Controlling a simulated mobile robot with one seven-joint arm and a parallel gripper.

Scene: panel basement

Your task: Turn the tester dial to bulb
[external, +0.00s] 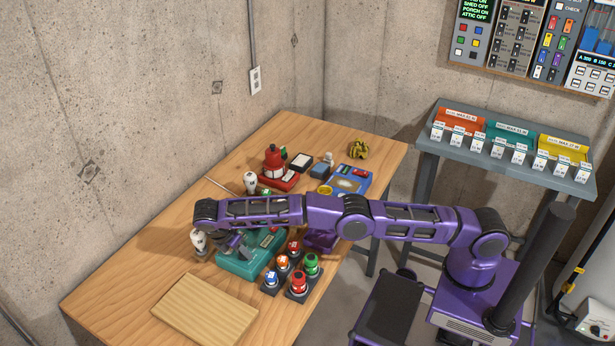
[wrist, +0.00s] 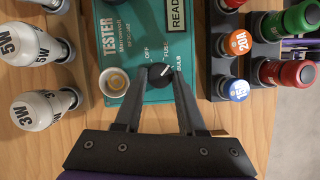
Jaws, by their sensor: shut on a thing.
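The teal tester (wrist: 112,38) lies on the wooden table, and it also shows in the external view (external: 240,267) under my arm. Its black dial (wrist: 160,76) sits between the fingertips of my gripper (wrist: 159,79), which is shut on it. The labels OFF, FUSE and BULB are printed in an arc around the dial. The dial's white mark points up and to the right, apparently between FUSE and BULB. A round pale socket (wrist: 115,82) is left of the dial. In the external view my gripper (external: 232,241) is over the tester and partly hidden by my arm.
White bulbs (wrist: 37,108) stand close left of the tester. Dark blocks holding coloured fuses (wrist: 238,42) stand close on its right. A wooden board (external: 205,310) lies at the table's near end. A red device (external: 275,172) and a blue device (external: 350,181) stand farther back.

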